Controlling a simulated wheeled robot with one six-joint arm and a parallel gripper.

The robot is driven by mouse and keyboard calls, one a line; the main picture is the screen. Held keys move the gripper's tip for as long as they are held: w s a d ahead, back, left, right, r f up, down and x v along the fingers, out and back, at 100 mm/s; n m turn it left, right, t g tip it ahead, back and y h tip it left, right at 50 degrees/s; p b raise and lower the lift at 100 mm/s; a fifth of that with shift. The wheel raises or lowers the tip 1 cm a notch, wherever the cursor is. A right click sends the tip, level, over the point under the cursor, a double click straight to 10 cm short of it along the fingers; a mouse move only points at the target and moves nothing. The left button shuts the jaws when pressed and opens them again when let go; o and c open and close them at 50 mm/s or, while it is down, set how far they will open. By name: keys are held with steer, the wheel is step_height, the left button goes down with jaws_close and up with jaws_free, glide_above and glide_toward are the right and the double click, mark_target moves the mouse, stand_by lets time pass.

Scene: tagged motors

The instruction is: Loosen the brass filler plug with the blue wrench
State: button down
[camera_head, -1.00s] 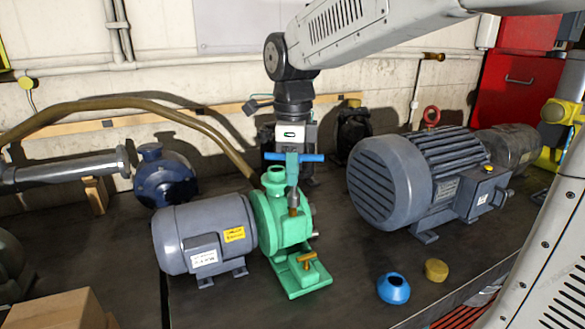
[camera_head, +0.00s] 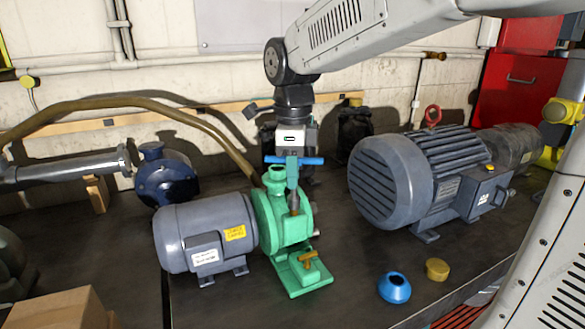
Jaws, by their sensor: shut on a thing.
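The blue wrench (camera_head: 309,161) is a T-shaped tool with a blue crossbar and a grey shank pointing down. My gripper (camera_head: 291,164) is shut on its upper part, just below the wrist. The wrench stands roughly upright in front of the green pump (camera_head: 265,215). Its lower end meets a small brass piece, seemingly the filler plug (camera_head: 295,212), on the pump's front. The plug is mostly hidden by the wrench, and I cannot tell how fully the two are engaged.
A grey motor (camera_head: 200,225) adjoins the pump on the left, and a larger finned motor (camera_head: 395,180) stands right. A blue ring (camera_head: 394,288) and a brass cap (camera_head: 437,269) lie front right. The bench between is clear.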

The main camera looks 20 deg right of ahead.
steer(key=shift+f, duration=0.8)
